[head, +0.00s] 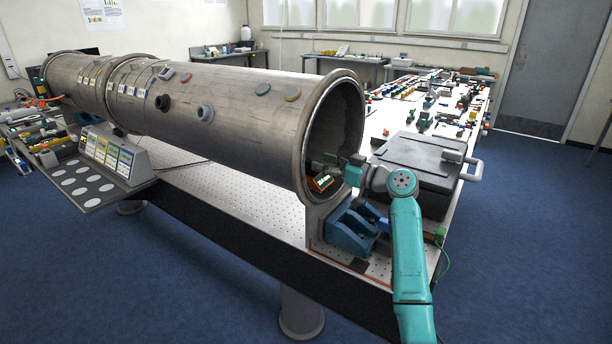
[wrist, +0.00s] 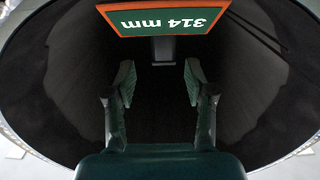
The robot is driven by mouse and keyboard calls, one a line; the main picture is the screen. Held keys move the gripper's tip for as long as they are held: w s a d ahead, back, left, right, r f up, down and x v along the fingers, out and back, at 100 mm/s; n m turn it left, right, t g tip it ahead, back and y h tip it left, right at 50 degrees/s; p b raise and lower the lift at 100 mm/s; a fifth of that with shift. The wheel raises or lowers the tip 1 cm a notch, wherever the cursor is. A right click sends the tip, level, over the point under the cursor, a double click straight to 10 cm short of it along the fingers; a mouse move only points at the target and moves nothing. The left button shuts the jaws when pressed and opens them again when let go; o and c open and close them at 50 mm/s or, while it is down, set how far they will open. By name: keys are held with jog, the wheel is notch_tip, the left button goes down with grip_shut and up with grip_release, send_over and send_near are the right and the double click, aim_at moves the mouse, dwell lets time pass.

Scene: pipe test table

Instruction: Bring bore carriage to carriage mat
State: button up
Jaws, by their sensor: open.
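The bore carriage shows as a green display plate with an orange border (head: 320,183) just inside the near mouth of the big pipe. In the wrist view the plate (wrist: 170,20) reads "314 mm" upside down, with a small grey post (wrist: 163,50) below it. The rest of the carriage is hidden or too dark to tell. My gripper (wrist: 158,85) is open, its two fingers apart and empty, inside the pipe mouth short of the post. In the head view my gripper (head: 328,165) is at the pipe opening by the plate. I cannot pick out the carriage mat for certain.
The large steel pipe (head: 215,95) lies along the perforated table, its rim close around my gripper. A blue support (head: 345,235) stands under its mouth. A black case (head: 425,165) is to the right. Many small parts crowd the white table (head: 385,120) behind.

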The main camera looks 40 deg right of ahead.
aim_at(309, 160)
jog(key=x, duration=0.5)
jog(key=shift+a+f, duration=0.25)
jog(key=shift+f, duration=0.05)
grip_shut()
